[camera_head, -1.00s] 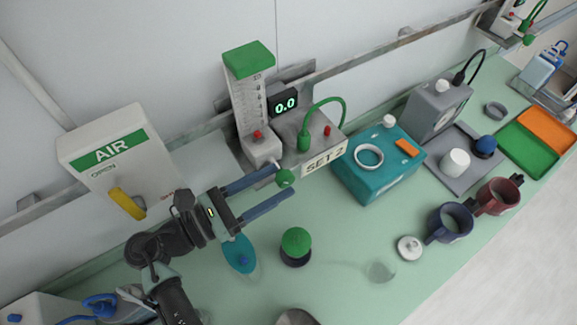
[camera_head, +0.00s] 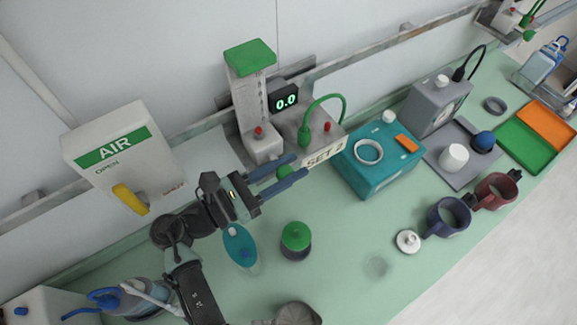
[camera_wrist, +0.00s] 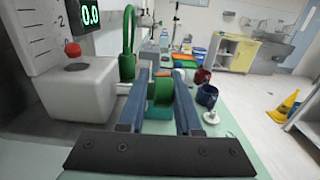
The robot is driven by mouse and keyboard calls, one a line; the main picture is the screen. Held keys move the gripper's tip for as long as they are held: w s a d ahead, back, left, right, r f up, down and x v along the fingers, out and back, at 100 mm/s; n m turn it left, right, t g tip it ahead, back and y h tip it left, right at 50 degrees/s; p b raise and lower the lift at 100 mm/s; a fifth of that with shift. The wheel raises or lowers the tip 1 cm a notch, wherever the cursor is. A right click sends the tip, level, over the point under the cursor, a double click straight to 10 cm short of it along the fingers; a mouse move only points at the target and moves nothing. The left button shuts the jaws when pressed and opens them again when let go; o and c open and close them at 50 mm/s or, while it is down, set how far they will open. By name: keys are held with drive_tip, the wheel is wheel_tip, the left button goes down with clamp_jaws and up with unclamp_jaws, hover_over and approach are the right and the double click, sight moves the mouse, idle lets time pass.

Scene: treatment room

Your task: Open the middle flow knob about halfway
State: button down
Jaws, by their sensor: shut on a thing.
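The flow meter (camera_head: 250,105) is a clear scaled tube with a green cap on the wall rail. Its small display (camera_head: 284,101) reads 0.0. Its green knob (camera_head: 283,171) sits low at the front, beside the "SET 2" label (camera_head: 324,153). My gripper (camera_head: 296,167) is at the knob, one finger on each side, shut on it. In the wrist view, the green knob (camera_wrist: 161,92) shows between the two blue fingers. The fingers partly hide the knob in the head view.
A yellow-handled AIR box (camera_head: 118,152) hangs at the left. A teal device (camera_head: 366,175) stands close to the right of the knob. A green-capped jar (camera_head: 296,237) and a teal oval item (camera_head: 239,244) are on the counter below the gripper.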

drive_tip(key=shift+s+d+f, duration=0.1)
drive_tip(key=shift+f, duration=0.05)
drive_tip(key=shift+f+t+h+b, duration=0.25)
drive_tip(key=shift+h+b, duration=0.45)
drive_tip(key=shift+b, duration=0.35)
drive_tip(key=shift+s+r+t+h+b, duration=0.1)
drive_tip(key=shift+r+t+h+b, duration=0.2)
drive_tip(key=shift+t+h+b, duration=0.35)
drive_tip(key=c, duration=0.7)
unclamp_jaws()
drive_tip(key=shift+c, duration=0.2)
drive_tip(key=shift+s+r, duration=0.1)
drive_tip(key=shift+r, duration=0.05)
